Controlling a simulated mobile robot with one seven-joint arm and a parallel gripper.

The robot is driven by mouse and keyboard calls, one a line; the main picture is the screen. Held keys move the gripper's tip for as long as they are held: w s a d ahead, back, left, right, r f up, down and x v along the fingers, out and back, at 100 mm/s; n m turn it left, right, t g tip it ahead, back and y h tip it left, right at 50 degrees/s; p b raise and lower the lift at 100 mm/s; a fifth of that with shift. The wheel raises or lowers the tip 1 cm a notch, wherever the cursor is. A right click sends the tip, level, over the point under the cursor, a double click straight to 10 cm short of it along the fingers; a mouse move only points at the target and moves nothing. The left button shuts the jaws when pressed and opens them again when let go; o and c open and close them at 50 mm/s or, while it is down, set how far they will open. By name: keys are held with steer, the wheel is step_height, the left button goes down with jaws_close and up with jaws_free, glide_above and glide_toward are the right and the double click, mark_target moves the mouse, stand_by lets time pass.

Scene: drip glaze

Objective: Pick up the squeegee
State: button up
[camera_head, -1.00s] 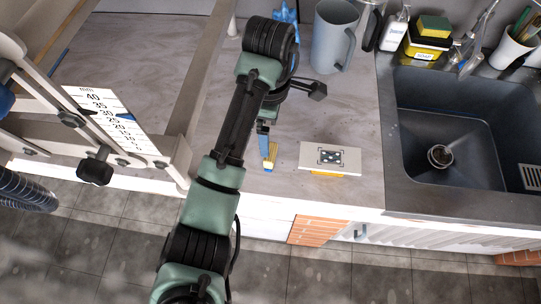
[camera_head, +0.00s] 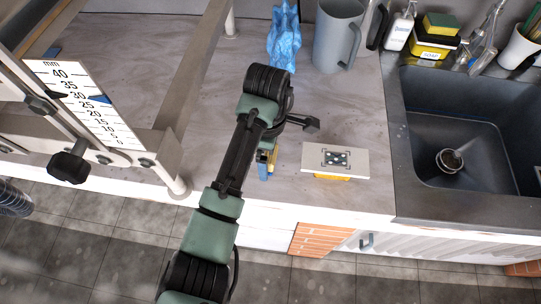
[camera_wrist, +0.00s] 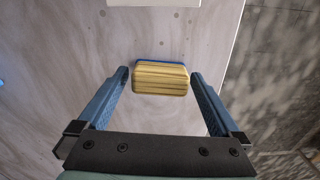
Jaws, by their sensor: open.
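The squeegee, a yellow wood-grained block with a blue edge (camera_wrist: 160,80), lies on the grey marbled worktop in the wrist view. My gripper (camera_wrist: 160,74) is open, with one blue finger on each side of the block near its ends. A small gap shows at the sides, so the fingers do not appear to grip it. In the head view the squeegee (camera_head: 272,156) is mostly hidden by my arm and gripper, near the worktop's front edge.
A white plate with a dark marker (camera_head: 335,160) on a yellow base sits just right of the squeegee. A grey mug (camera_head: 335,38) and blue figure (camera_head: 284,42) stand behind. A sink (camera_head: 460,140) is right; a frame with a millimetre scale (camera_head: 85,100) is left.

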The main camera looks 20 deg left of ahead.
steer(key=shift+c, duration=0.2)
steer(key=c, duration=1.2)
steer(key=shift+r, duration=0.15)
step_height(320, 180, up, 10)
steer(key=p, duration=0.5)
